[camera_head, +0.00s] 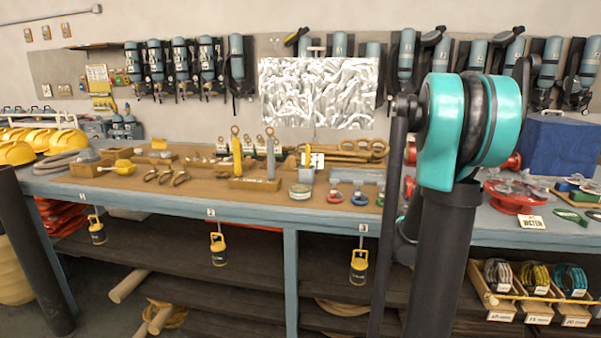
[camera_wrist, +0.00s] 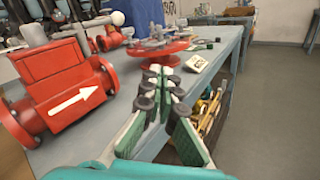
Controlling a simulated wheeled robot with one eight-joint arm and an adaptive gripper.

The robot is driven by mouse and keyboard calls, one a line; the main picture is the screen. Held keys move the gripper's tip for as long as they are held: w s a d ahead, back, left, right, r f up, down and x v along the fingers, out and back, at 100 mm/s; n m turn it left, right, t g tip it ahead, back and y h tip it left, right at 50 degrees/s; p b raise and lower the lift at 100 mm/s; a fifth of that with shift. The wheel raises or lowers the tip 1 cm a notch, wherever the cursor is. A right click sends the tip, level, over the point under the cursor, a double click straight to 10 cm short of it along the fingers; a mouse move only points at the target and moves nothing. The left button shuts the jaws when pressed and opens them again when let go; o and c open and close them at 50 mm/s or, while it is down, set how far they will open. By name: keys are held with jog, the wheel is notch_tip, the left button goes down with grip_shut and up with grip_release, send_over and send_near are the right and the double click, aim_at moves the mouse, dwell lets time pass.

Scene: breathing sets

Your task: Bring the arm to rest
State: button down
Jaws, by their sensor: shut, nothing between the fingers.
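My gripper (camera_wrist: 160,82) shows in the wrist view, with green pads and dark knobs on its fingers. Its fingertips come together and hold nothing. It is close to the front edge of the blue-grey workbench (camera_wrist: 218,60) and touches nothing that I can make out. In the head view my arm's teal joint (camera_head: 468,120) rises at the right of centre, in front of the bench. The gripper itself does not show there.
A red valve body (camera_wrist: 65,85) with a white arrow stands left of the gripper. A red flanged wheel (camera_wrist: 158,48) and a small label card (camera_wrist: 196,63) are beyond it. Grey floor (camera_wrist: 275,110) is clear to the right. Yellow weights (camera_head: 218,248) hang along the bench front.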

jog(key=s+a+f+m+g+y, duration=0.1)
jog(key=s+a+f+m+y, duration=0.4)
jog(key=a, duration=0.6)
jog(key=s+a+f+m+y, duration=0.6)
jog(key=a+f, duration=0.4)
jog(key=a, duration=0.2)
jog(key=s+a+f+m+g+y, duration=0.1)
jog(key=s+a+f+m+y, duration=0.4)
jog(key=a, duration=0.7)
jog(key=s+f+m, duration=0.2)
jog(key=s, duration=0.1)
jog(key=shift+s+f+g+y, duration=0.2)
jog(key=shift+s+g+y, duration=0.1)
jog(key=shift+y, duration=0.1)
jog(key=shift+w, duration=0.1)
